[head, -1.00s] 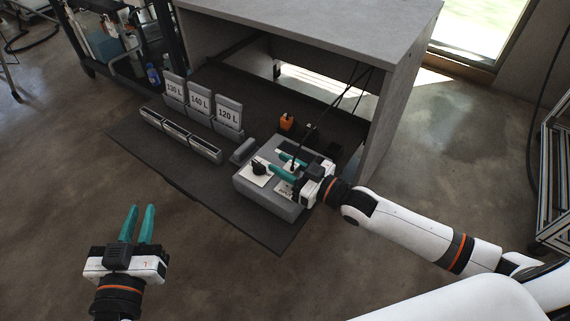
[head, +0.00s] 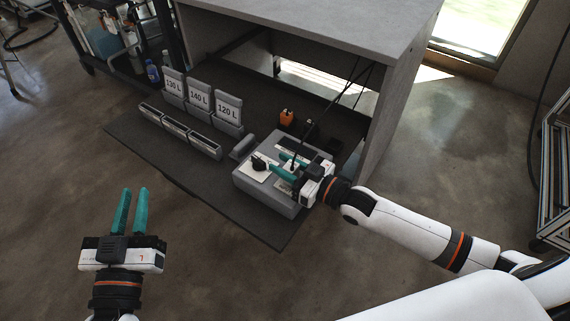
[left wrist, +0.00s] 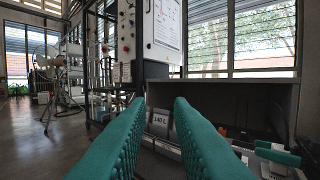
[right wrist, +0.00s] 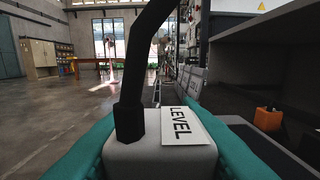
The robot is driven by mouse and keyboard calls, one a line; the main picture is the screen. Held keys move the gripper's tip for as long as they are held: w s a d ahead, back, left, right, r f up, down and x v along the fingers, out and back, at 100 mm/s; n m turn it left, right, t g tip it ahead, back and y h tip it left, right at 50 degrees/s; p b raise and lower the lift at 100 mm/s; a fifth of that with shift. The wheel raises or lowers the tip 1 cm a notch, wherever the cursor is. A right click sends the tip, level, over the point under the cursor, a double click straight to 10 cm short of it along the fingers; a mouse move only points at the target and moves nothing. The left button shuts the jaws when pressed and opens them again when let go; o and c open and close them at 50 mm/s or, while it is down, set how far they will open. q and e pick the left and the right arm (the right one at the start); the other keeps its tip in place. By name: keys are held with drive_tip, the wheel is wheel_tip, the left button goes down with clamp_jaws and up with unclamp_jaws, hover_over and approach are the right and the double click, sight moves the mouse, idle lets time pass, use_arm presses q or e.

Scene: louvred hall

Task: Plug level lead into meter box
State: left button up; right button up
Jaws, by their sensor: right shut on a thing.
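The level lead's plug (right wrist: 158,152) is a pale grey block with a white LEVEL label and a thick black cable rising from its top. My right gripper (head: 279,162) is shut on it, with one teal finger on each side. In the head view the plug is mostly hidden by the gripper, over the meter box (head: 270,197). This is a grey box with a black knob and white plates on top. Whether the plug is seated or just above the box cannot be told. My left gripper (head: 132,195) is open and empty, over the floor in front of the shelf.
An orange plug (head: 287,117) stands behind the meter box. Cards (head: 199,101) reading 130 L, 140 L and 120 L stand at the left behind a low grey tray (head: 178,131). The cabinet's side wall (head: 398,105) rises just right of the box.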

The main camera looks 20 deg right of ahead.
sight(293, 166)
drive_tip(key=o, duration=1.1)
drive_tip(key=shift+s+a, duration=0.1)
drive_tip(key=shift+a, duration=0.05)
drive_tip(key=shift+c, duration=0.2)
use_arm(q)
drive_tip(key=shift+r, duration=0.1)
